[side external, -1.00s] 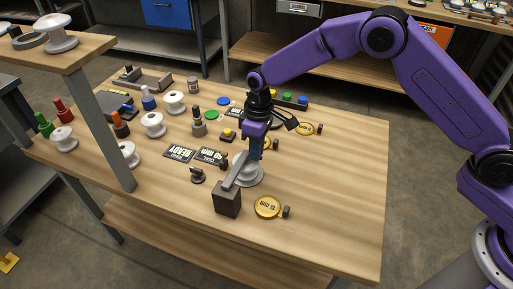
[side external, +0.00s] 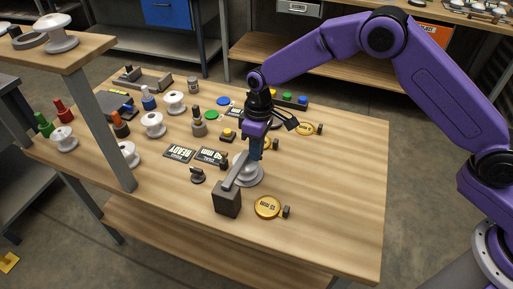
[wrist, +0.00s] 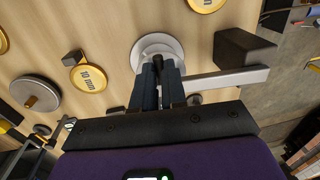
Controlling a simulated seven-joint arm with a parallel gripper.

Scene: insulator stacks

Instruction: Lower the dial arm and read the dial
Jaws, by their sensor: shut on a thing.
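The dial arm is a grey bar (side external: 236,174) reaching from a dark block (side external: 228,202) over a white insulator disc (side external: 250,174). In the wrist view the bar (wrist: 228,80) ends beside my fingers, above the white disc (wrist: 150,45). My gripper (wrist: 160,75) points down and is shut on a small dark knob (wrist: 161,58) by the bar's end; it also shows in the side view (side external: 254,156). The fingers hide the contact between bar and insulator. The dial's display (side external: 210,156) lies left of my gripper, next to a READY sign (side external: 179,152). The dial's text is too small to read surely.
Gold gauge discs (side external: 268,207) lie near the dark block and beyond my gripper. One reads 10 mm (wrist: 90,76). White insulators (side external: 153,124) and coloured-top pieces stand at the left. A raised wooden shelf (side external: 60,50) overhangs the left side. The table's right side is clear.

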